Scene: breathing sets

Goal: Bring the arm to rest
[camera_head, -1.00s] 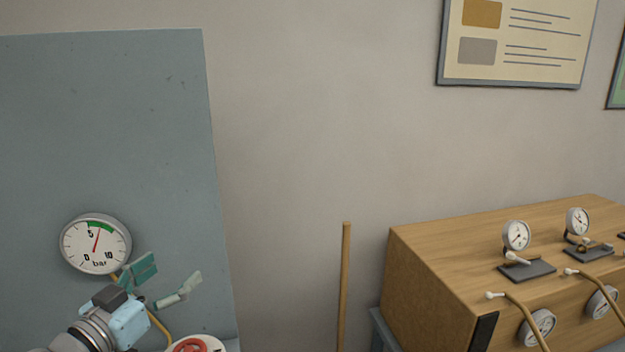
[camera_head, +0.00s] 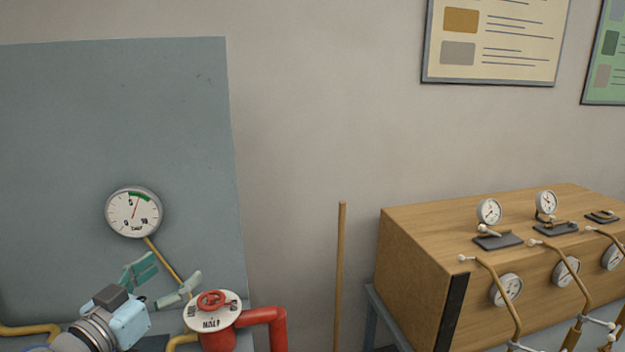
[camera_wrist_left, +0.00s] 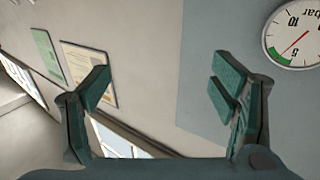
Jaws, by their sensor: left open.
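My left gripper (camera_head: 163,281) is at the lower left of the head view, with green-padded fingers spread apart and nothing between them. It is below the round pressure gauge (camera_head: 133,212) and to the left of the red valve wheel (camera_head: 212,300). The gauge needle points near the green band at about 5. My right gripper is not in view.
A blue-grey panel (camera_head: 100,120) stands behind the gauge. A red pipe (camera_head: 268,318) leaves the valve to the right. A wooden box (camera_head: 420,260) with several small gauges stands at the right. An upright wooden pole (camera_head: 340,275) is left of it. The wall between is bare.

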